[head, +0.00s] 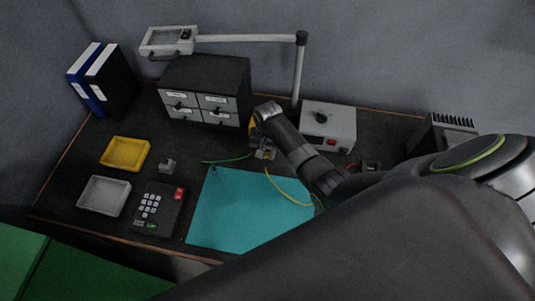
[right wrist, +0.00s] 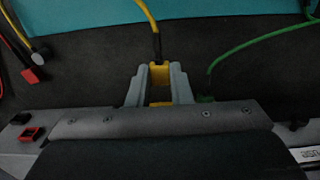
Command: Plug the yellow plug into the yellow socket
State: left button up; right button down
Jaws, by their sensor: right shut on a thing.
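My right gripper (right wrist: 162,78) is shut on the yellow plug (right wrist: 159,73), with a finger on each side. The plug's yellow cable (right wrist: 147,17) runs away from it. More yellow shows between the fingers nearer the palm; I cannot tell whether it is plug or socket. In the head view the right gripper (head: 265,153) points down near the far edge of the teal mat (head: 240,210), in front of the drawer cabinet. The yellow socket cannot be made out for certain, so I cannot tell whether the plug touches it. My left gripper is not in view.
A green cable (right wrist: 260,40) lies right of the gripper, and a red plug (right wrist: 34,75) lies left. A red socket (right wrist: 32,133) is at lower left. The drawer cabinet (head: 205,75) and a grey box (head: 328,122) with a knob stand close behind my arm.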

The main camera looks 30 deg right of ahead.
jog(key=w+b, duration=0.1)
jog(key=d+b, duration=0.1)
jog(key=w+d+b, duration=0.1)
jog(key=shift+w+f, duration=0.25)
jog(key=shift+w, duration=0.1)
jog(key=shift+w+d+r+b, duration=0.2)
jog(key=shift+w+d+b, duration=0.3)
jog(key=shift+w+b, duration=0.15)
jog(key=shift+r, duration=0.1)
jog(key=shift+p, duration=1.05)
dwell(1.2)
jog(key=shift+w+d+b, duration=0.4)
jog(key=shift+w+d, duration=0.05)
jog(key=shift+w, duration=0.05)
dwell(0.5)
jog(key=c, duration=1.2)
grip_release()
jog(key=shift+c, duration=0.2)
